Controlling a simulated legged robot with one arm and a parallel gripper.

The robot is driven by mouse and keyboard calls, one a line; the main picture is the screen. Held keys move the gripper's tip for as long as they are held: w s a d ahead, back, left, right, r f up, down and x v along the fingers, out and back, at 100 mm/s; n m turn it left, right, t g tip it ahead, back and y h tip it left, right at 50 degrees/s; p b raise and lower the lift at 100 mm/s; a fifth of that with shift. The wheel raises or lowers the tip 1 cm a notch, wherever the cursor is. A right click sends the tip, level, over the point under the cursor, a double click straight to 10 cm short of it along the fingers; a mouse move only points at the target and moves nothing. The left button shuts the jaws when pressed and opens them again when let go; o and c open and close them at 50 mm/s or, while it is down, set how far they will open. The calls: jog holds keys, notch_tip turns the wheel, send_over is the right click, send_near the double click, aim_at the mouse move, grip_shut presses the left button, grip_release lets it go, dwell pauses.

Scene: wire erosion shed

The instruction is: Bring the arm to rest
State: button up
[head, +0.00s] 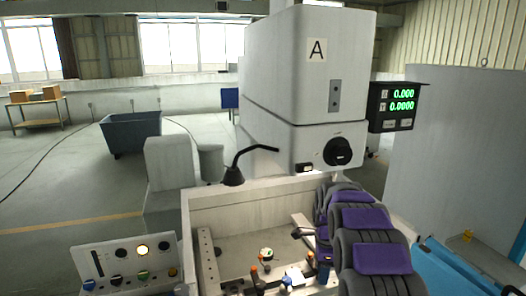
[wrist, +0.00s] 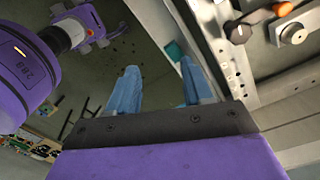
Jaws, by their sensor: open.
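My gripper (wrist: 158,68) shows in the wrist view with its two blue fingers apart and nothing between them. The fingers point up in the picture, beside the edge of a pale machine panel on the right. My purple and dark grey arm (head: 372,219) shows in the head view at the lower right, in front of the machine's work tank. I cannot make out the gripper's fingers in the head view.
The machine head (head: 310,90) marked A stands over the tank (head: 225,207). A control panel (head: 125,262) with knobs is at the lower left, and a readout (head: 397,106) hangs at right. A blue-grey bin (head: 130,133) stands on open floor behind. The wrist view shows an orange knob (wrist: 283,8).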

jog(key=s+a+r+n+b, duration=0.1)
jog(key=s+r+n, duration=0.15)
jog(key=s, duration=0.35)
jog(key=s+a+r+n+b, duration=0.1)
jog(key=s+r+n, duration=0.15)
jog(key=s, duration=0.45)
jog(key=s+a+f+n+b, duration=0.1)
jog(key=s+n, duration=0.6)
jog(key=s, duration=0.9)
jog(key=s+a+f+n+g+b, duration=0.1)
jog(key=s+f+n+b, duration=0.2)
jog(key=s+n, duration=0.4)
jog(key=s, duration=0.9)
jog(key=shift+s+f+b, duration=0.3)
jog(key=shift+s+f, duration=0.05)
jog(key=shift+s, duration=0.05)
